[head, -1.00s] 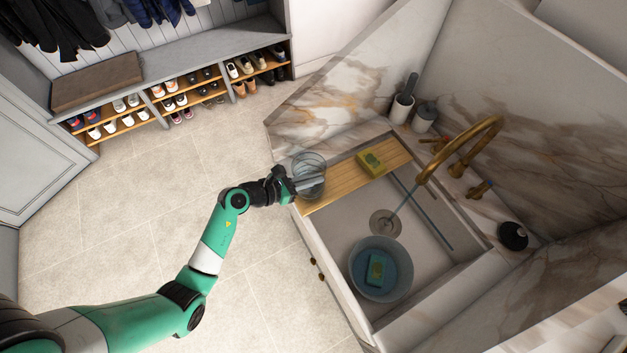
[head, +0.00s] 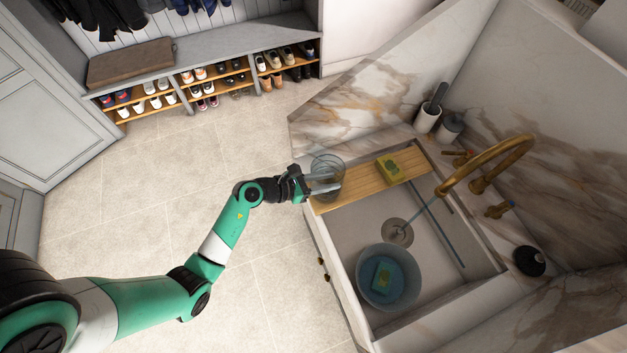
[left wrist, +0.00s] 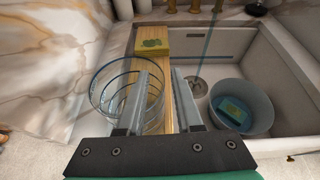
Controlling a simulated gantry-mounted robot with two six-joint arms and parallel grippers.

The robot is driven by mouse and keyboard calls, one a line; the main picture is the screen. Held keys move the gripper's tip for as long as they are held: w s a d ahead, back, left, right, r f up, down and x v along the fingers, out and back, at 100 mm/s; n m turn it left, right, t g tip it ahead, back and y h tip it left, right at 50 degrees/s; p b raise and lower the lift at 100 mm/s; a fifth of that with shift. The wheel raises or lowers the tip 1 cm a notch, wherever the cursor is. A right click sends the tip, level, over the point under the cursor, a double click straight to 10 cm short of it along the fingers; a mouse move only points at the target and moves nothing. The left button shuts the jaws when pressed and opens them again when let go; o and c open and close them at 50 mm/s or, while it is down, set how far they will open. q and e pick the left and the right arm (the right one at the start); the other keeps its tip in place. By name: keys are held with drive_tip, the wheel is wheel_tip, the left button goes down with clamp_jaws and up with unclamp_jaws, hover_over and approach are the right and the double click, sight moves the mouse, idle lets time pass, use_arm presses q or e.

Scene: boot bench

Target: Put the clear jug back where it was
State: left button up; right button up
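The clear jug (head: 328,165) stands at the near left end of the wooden board (head: 385,184) across the sink. It also shows in the left wrist view (left wrist: 103,92), upright and see-through. My left gripper (head: 328,184) is at the jug, with its fingers level across it. In the left wrist view the fingers (left wrist: 160,73) are apart. One finger overlaps the jug and the other lies to its right. The jug's right edge shows in the gap; I cannot tell whether either finger touches it. My right gripper is not in view.
A yellow-green sponge (head: 391,168) lies on the board. A bluish basin (head: 366,295) with a sponge stands in the sink (head: 350,235). The brass tap (head: 490,160) arches over the sink.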

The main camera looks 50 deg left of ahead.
use_arm(q)
drive_tip(key=v, duration=1.1)
